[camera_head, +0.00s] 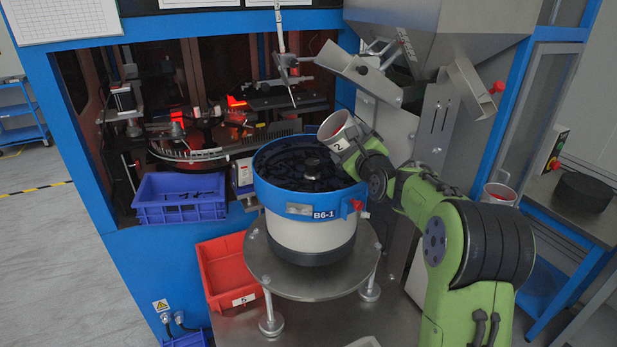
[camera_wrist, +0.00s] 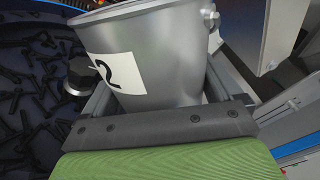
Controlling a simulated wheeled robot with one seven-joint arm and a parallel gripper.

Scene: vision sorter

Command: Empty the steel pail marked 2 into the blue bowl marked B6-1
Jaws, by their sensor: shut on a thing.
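The steel pail marked 2 (camera_head: 343,141) is above the right rim of the blue bowl, tilted a little toward the left. It fills the middle of the wrist view (camera_wrist: 165,55), with its 2 label facing the camera. My gripper (camera_head: 356,155) is shut on the pail; its jaws also show on either side of it in the wrist view (camera_wrist: 155,101). The blue bowl marked B6-1 (camera_head: 283,196) stands on a round steel table and holds many dark small parts. They also lie at the left of the wrist view.
A steel hopper (camera_head: 440,30) and chute stand behind my gripper. A blue crate (camera_head: 180,212) and a red bin marked 5 (camera_head: 222,270) are left of the bowl. Another pail (camera_head: 498,194) stands at right, partly behind my arm. A thin rod hangs above the bowl.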

